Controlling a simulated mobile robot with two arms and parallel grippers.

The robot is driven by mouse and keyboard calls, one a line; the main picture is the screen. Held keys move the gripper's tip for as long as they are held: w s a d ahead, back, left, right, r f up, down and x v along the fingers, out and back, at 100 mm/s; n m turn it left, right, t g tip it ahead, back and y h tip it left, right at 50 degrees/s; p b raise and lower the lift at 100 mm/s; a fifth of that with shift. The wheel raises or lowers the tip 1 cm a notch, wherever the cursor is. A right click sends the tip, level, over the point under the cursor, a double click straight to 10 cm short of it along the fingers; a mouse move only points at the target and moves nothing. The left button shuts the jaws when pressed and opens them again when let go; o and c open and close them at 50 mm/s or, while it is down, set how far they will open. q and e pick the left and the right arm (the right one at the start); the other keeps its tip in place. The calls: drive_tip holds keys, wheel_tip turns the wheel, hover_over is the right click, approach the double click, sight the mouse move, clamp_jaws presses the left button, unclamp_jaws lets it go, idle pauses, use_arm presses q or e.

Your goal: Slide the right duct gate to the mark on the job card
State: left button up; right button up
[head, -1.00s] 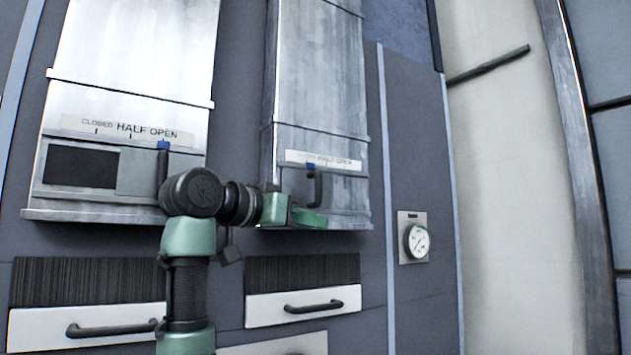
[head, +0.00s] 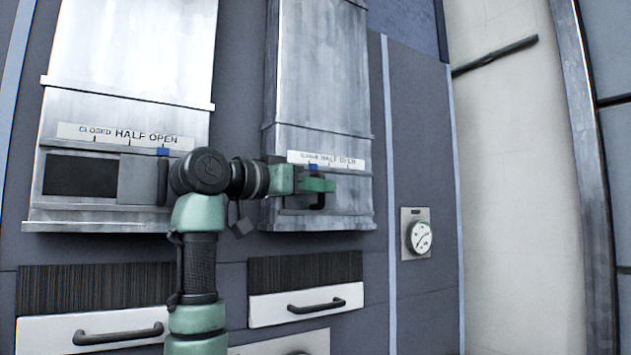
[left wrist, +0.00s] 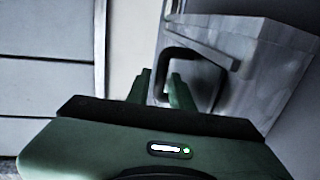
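The right duct (head: 325,90) has a scale strip (head: 345,161) with small lettering. The right gate's blue pointer (head: 313,168) sits at the left part of this strip, near the closed end. Its black handle (head: 318,202) is partly covered by my left gripper (head: 322,184). In the left wrist view the two green fingers (left wrist: 159,90) stand apart, with one leg of the dark handle (left wrist: 195,53) seen between them; whether they touch it I cannot tell. My right gripper is out of view. No job card shows.
The left duct (head: 130,60) has its own scale and a blue pointer (head: 163,152) near the open end. Below are two drawers with dark handles (head: 312,306). A round gauge (head: 419,237) is on the panel to the right.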

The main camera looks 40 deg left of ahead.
use_arm(q)
clamp_jaws()
idle(1.4)
